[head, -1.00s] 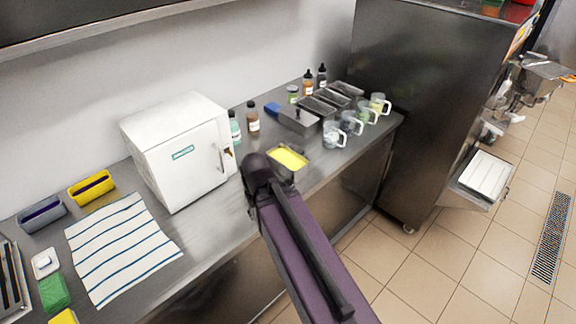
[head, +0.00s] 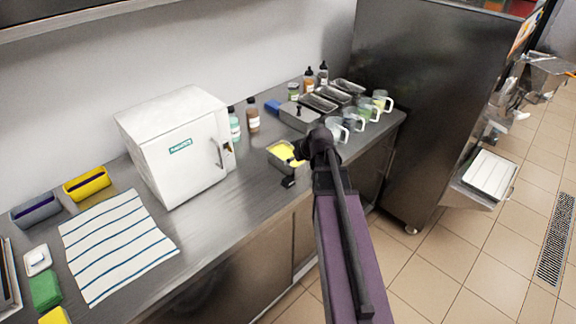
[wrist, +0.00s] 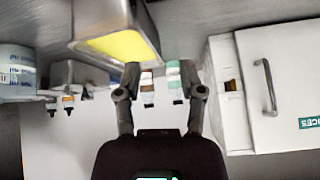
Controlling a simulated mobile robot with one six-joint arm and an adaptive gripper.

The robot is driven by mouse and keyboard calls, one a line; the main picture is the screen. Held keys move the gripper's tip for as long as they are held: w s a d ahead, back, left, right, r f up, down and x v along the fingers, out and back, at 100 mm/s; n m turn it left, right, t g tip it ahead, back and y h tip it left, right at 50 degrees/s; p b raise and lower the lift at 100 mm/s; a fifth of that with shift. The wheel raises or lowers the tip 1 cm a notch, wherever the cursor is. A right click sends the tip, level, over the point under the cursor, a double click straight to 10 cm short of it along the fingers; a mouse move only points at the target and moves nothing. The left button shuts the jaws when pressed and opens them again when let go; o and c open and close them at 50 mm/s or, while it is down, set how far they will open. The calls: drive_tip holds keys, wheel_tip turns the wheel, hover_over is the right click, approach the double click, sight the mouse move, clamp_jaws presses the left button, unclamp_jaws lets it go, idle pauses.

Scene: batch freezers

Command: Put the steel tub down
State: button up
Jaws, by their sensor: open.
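The steel tub (head: 278,167) with yellow contents stands upright on the steel counter near its front edge, right of the white cabinet. In the wrist view its steel wall (wrist: 100,17) and yellow contents fill the upper left, close to the fingers. My gripper (head: 291,172) is at the tub's right front side. In the wrist view the gripper (wrist: 160,76) has its fingers spread with nothing between them, and the tub lies beside them. My arm and gripper hide part of the tub's right side in the head view.
The white cabinet (head: 178,145) stands to the left. Bottles (head: 253,115), steel pans (head: 318,103) and several clear jugs (head: 355,122) stand behind and right. A striped cloth (head: 118,245) lies at left.

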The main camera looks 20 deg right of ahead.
drive_tip(key=w+d+r+t, duration=0.1)
drive_tip(key=w+d+t, duration=0.1)
drive_tip(key=d, duration=0.6)
drive_tip(key=shift+w+d+h+b, duration=0.15)
drive_tip(key=shift+w+h+b, duration=0.05)
drive_tip(key=shift+h+b, duration=0.2)
drive_tip(key=b+x, duration=0.5)
drive_tip(key=x, duration=0.2)
drive_tip(key=shift+w+f, duration=0.1)
drive_tip(key=shift+w, duration=0.1)
drive_tip(key=shift+w+f+b, duration=0.4)
drive_tip(key=shift+w+b, duration=0.05)
drive_tip(key=shift+w, duration=0.05)
drive_tip(key=shift+a+r+b+x, duration=0.1)
drive_tip(key=shift+b+x, duration=0.7)
drive_tip(key=shift+x, duration=0.5)
drive_tip(key=shift+a+r+b+x, duration=0.15)
drive_tip(key=shift+b+x, duration=0.65)
drive_tip(key=shift+x, duration=0.45)
drive_tip(key=shift+w, duration=0.2)
